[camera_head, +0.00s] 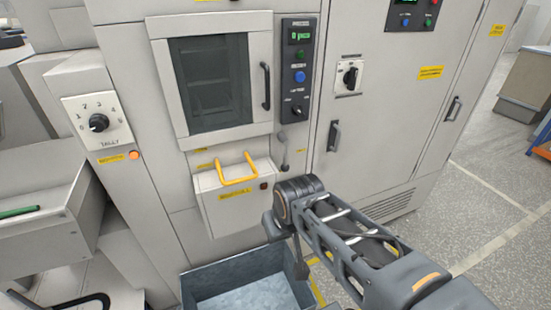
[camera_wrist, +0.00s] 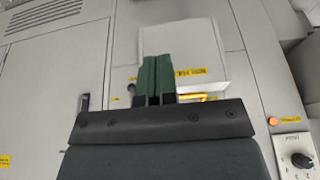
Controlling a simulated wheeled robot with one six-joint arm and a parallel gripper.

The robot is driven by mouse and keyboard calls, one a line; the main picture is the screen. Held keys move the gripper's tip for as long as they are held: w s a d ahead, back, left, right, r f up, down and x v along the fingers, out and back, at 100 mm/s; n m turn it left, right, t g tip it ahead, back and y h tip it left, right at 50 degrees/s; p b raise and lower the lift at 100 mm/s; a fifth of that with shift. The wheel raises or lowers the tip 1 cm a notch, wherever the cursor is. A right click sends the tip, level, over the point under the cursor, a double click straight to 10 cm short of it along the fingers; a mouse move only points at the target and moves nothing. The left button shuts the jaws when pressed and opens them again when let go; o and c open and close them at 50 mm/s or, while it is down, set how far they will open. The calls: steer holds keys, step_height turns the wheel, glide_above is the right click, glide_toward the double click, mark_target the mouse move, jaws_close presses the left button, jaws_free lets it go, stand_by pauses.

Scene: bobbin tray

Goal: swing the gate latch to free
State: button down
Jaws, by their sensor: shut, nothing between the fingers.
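A small grey lever with a round pivot (camera_head: 284,152), which looks like the gate latch, is on the machine front just right of the pale box panel with the yellow handle (camera_head: 237,170). It hangs roughly downward; its setting cannot be read. In the wrist view the panel (camera_wrist: 205,48) is behind my fingertips, with a small dark knob (camera_wrist: 132,86) to their left, perhaps the same latch. My gripper (camera_wrist: 158,62) has green fingers, shut together and empty. They cover part of the panel. In the head view my wrist hides the fingers.
A windowed door (camera_head: 212,85) with a black handle is above the panel. A control strip (camera_head: 297,70) is beside it. An open blue-grey bin (camera_head: 205,275) stands below. Cabinet doors with handles (camera_head: 334,136) are to the right. A tally dial (camera_head: 98,122) is at left.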

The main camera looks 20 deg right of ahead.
steer(key=w+d+r+n+g+h+p, duration=0.1)
steer(key=w+d+r+h, duration=0.15)
steer(key=w, duration=0.65)
steer(key=n+g+h+p, duration=0.1)
steer(key=h+p, duration=0.1)
steer(key=h, duration=0.5)
glide_toward(284, 161)
steer(key=v, duration=0.3)
steer(key=shift+a+r, duration=0.2)
steer(key=p+x, duration=0.2)
steer(key=x, duration=0.8)
steer(key=shift+f, duration=0.1)
